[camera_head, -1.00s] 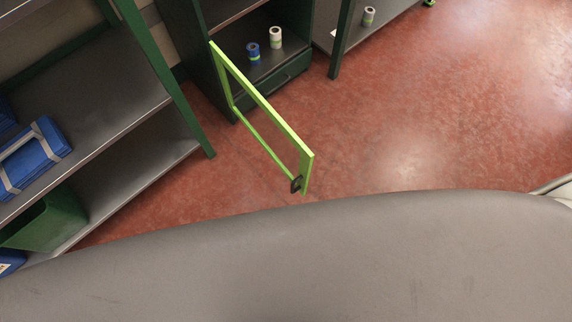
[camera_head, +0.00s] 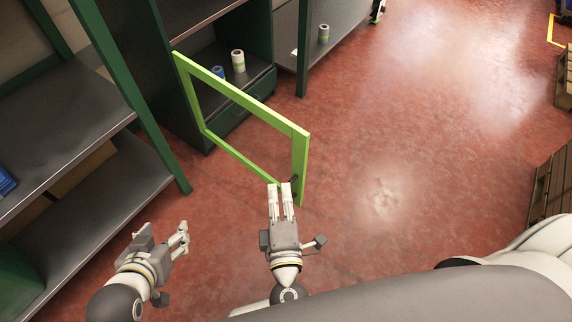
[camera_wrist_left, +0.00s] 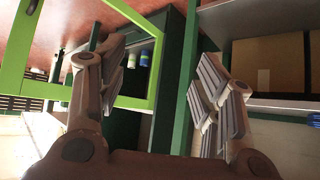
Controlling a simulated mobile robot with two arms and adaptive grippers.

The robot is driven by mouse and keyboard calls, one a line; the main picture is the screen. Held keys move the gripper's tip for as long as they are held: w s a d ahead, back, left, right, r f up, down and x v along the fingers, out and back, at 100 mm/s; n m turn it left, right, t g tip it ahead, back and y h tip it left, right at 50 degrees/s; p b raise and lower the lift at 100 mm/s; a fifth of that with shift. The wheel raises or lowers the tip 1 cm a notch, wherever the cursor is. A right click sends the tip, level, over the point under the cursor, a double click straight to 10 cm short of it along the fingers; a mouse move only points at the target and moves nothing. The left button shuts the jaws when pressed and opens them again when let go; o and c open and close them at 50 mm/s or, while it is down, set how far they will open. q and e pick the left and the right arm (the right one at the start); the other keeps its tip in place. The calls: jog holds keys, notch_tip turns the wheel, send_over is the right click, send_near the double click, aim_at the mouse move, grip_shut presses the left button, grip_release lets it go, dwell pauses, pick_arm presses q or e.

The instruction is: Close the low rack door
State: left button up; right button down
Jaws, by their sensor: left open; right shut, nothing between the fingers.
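The low rack door is a bright green open frame (camera_head: 301,160) in the head view. It stands swung out from the dark green low rack (camera_head: 178,22), so it is open. My right gripper (camera_head: 280,186) is shut and empty, close to the door's lower free corner. I cannot tell whether it touches the door. The door's dark handle is mostly hidden behind the fingertips. My left gripper (camera_head: 184,239) is open and empty, lower left of the door. In the left wrist view its spread fingers (camera_wrist_left: 163,88) show, with the green door frame (camera_wrist_left: 14,50) at the left.
A white roll (camera_head: 237,62) and a blue one (camera_head: 218,71) stand on the rack's shelf. A grey shelving unit (camera_head: 75,100) with green posts is at the left. Wooden pallets (camera_head: 550,190) are at the right edge. The red floor right of the door is clear.

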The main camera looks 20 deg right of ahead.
jog(key=r, duration=0.1)
send_near(286, 129)
jog(key=w+a, duration=0.2)
jog(key=a, duration=0.1)
jog(key=shift+t, duration=0.3)
jog(key=shift+w+d+f, duration=0.1)
jog(key=shift+w+d, duration=0.5)
jog(key=shift+d, duration=0.35)
jog(key=shift+w+d+f, duration=0.15)
jog(key=shift+w+d, duration=0.5)
jog(key=shift+d, duration=0.3)
